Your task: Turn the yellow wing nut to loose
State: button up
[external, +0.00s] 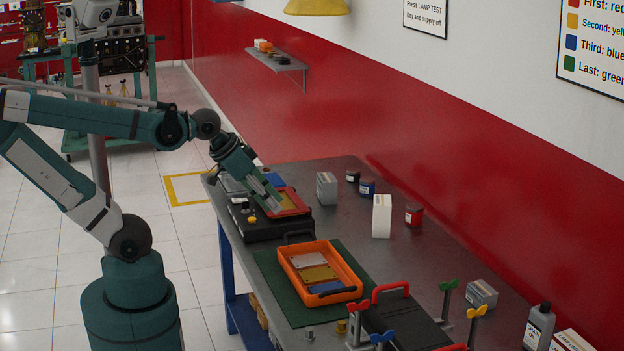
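The yellow wing nut (476,312) sits on top of an upright grey post at the near right end of the metal table. Its wings spread in a shallow V; whether it is tight or loose I cannot tell. A green wing nut (449,285) on a post stands behind it, and a blue one (382,337) stands to its left, nearer the camera. My gripper (271,204) is far from the yellow wing nut. It points down over a black case with a red-framed panel (291,201) at the table's far left. Its fingertips are too small to read.
An orange tray (357,289) with coloured plates lies on a green mat between my gripper and the posts. A black board with a red handle (391,290) lies beside the posts. Boxes, jars and a grey bottle (539,326) stand towards the wall.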

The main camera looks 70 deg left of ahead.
jog(key=w+d+r+g+h+p, duration=0.1)
jog(key=w+d+r+g+p, duration=0.1)
jog(key=w+d+r+p, duration=0.7)
jog(key=w+d+r+g+p, duration=0.1)
jog(key=w+d+r, duration=0.2)
jog(key=w+d, duration=0.45)
jog(key=w+d+r+g+p, duration=0.1)
jog(key=w+d+r, duration=0.1)
jog(key=w+d, duration=0.55)
jog(key=w+d+f+g+p, duration=0.1)
jog(key=d+f+p, duration=0.2)
jog(key=d, duration=0.9)
jog(key=w+d+f+g+p, duration=0.1)
jog(key=d+f+p, duration=0.2)
jog(key=d, duration=0.9)
jog(key=w+d+f+g+y+p, duration=0.1)
jog(key=w+d+f+p, duration=0.1)
jog(key=d, duration=1.1)
jog(key=shift+f+p, duration=0.6)
jog(key=shift+p, duration=0.05)
jog(key=shift+f, duration=0.1)
jog(key=shift+f+p, duration=0.3)
jog(key=shift+f, duration=3.5)
